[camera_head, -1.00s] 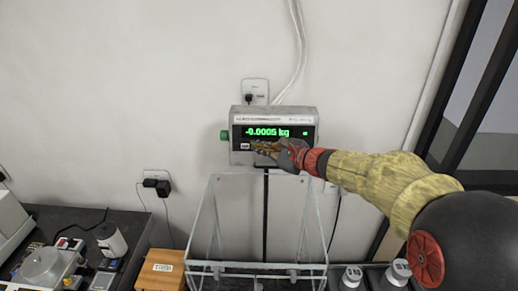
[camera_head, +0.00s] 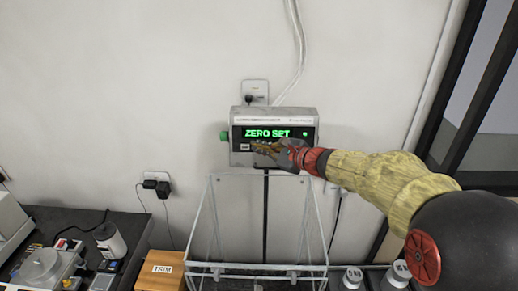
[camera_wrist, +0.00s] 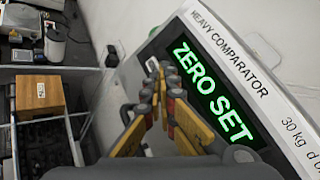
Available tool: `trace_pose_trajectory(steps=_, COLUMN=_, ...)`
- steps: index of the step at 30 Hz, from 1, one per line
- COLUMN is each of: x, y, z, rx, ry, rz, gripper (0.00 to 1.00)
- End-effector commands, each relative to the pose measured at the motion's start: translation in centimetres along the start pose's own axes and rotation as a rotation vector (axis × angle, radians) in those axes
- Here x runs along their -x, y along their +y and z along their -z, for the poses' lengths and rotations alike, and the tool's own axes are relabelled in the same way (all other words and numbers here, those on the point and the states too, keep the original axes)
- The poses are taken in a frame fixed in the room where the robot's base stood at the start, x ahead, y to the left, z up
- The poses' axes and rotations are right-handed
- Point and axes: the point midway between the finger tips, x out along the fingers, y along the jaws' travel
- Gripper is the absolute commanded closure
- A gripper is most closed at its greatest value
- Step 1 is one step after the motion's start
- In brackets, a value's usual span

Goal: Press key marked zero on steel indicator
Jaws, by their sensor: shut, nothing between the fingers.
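The steel indicator (camera_head: 240,114) is mounted on a post above a clear-walled frame, against the wall. Its green display (camera_head: 267,133) reads "ZERO SET"; the wrist view shows the same words on the display (camera_wrist: 213,92) beside "HEAVY COMPARATOR". My gripper (camera_head: 256,147) is shut and empty, its fingertips at the lower front of the indicator, among the keys. In the wrist view my gripper (camera_wrist: 158,68) points at the panel just below the display. The fingers hide most of the keys, so the zero key and any contact with it cannot be made out.
The clear-walled frame (camera_head: 203,222) stands below the indicator. A wooden box (camera_head: 160,271) marked with a label stands at its left. Steel weights (camera_head: 352,277) stand at lower right. A dark bench (camera_head: 130,222) with small instruments is at left. A green knob (camera_head: 224,136) sticks out of the indicator's left side.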

Motion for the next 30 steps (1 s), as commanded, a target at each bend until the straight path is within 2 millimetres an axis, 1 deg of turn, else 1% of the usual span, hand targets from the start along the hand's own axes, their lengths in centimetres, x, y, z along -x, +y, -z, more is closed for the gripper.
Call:
trace_pose_trajectory(steps=11, x=0.0, y=0.0, z=0.1, rx=-0.001, ry=0.001, rz=0.000, gripper=1.00)
trace_pose_trajectory(steps=22, x=0.9, y=0.8, z=-0.6, rx=-0.001, ry=0.000, rz=0.001, gripper=1.00)
trace_pose_trajectory(steps=30, x=1.1, y=0.8, z=-0.7, rx=-0.001, ry=0.000, rz=0.000, gripper=1.00)
